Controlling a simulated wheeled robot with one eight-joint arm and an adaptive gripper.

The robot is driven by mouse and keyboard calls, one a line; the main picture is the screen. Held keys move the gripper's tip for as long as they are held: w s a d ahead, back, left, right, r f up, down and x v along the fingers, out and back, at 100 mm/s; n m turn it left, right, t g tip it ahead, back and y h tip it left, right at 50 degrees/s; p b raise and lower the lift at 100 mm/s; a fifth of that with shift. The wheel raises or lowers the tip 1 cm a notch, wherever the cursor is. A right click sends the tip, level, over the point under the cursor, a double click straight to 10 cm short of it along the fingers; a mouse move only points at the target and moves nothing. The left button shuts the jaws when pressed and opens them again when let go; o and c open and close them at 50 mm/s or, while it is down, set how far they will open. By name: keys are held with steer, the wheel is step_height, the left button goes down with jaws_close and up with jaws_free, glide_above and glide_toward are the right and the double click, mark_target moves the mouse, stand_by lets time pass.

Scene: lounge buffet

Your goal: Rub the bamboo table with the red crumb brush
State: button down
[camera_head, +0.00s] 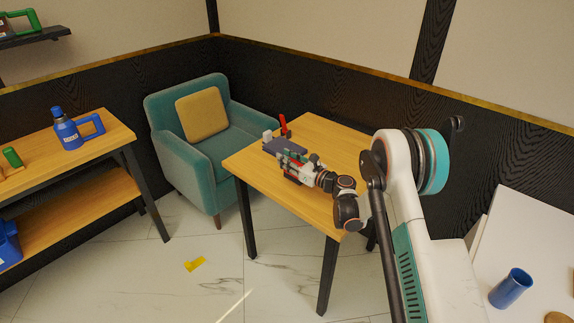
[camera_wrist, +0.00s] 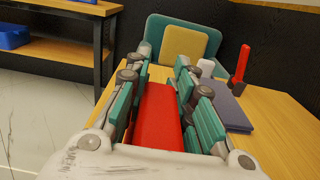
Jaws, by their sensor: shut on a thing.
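The bamboo table (camera_head: 253,160) stands in the middle of the head view, and its light wood top also shows in the wrist view (camera_wrist: 285,120). My gripper (camera_head: 295,163) is low over the tabletop. In the wrist view my gripper (camera_wrist: 160,75) has its fingers on both sides of a long red piece, which I take for the red crumb brush (camera_wrist: 158,115). A bit of its red shows under the gripper in the head view (camera_head: 291,180). Its underside is hidden, and I cannot tell whether it touches the tabletop.
On the table, beyond my gripper, are a grey-purple flat thing (camera_wrist: 230,108), a small white thing (camera_head: 267,136) and an upright red thing (camera_head: 284,124). A teal armchair (camera_head: 172,137) stands behind. A shelf table (camera_head: 105,125) with a blue bottle (camera_head: 67,130) is left.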

steer(key=shift+r+p, duration=0.75)
steer(key=shift+r, duration=1.6)
